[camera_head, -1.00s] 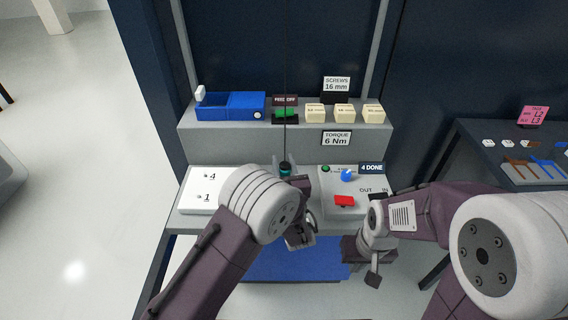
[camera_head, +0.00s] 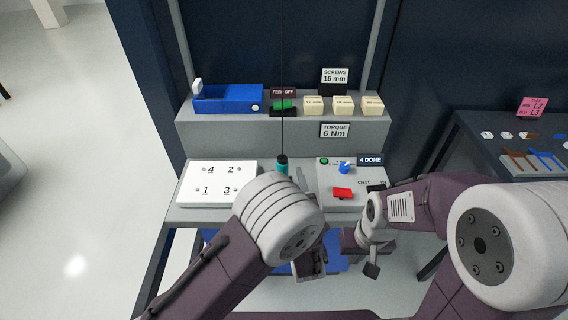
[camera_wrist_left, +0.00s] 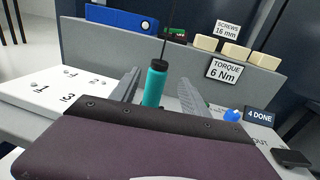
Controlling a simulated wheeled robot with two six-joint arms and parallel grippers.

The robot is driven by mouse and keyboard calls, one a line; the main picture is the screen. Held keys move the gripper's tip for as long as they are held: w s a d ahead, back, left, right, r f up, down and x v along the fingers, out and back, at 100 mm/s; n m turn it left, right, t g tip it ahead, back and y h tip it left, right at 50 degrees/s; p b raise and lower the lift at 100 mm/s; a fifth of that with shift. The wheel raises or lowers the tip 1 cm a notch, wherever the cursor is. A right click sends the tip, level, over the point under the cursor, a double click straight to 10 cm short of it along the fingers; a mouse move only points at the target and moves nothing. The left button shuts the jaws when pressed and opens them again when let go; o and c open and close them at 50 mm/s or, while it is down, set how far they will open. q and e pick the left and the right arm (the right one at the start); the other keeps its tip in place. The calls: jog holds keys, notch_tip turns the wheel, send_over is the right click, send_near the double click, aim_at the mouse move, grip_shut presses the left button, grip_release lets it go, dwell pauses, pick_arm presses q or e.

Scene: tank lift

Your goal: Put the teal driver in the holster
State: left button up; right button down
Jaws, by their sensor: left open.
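The teal driver (camera_head: 282,167) stands upright at the bench's middle, its black cap on a thin cable running upward. In the left wrist view the driver (camera_wrist_left: 155,86) shows between the two fingers of my left gripper (camera_wrist_left: 158,82), which are open. I cannot tell whether the fingers reach around it or stop short of it. My left arm hides the driver's lower end in the head view. My right gripper (camera_head: 361,252) hangs low at the bench's front right, away from the driver; its jaws are not clear. I cannot make out a holster.
A white numbered plate (camera_head: 217,184) lies left of the driver. A control panel with a red block (camera_head: 342,193) and a blue knob (camera_head: 344,168) is on the right. The raised shelf behind holds a blue bin (camera_head: 228,99) and several cream boxes (camera_head: 343,105).

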pick_arm(q)
jog(key=s, duration=0.2)
jog(key=shift+s+d, duration=0.25)
jog(key=shift+s, duration=0.1)
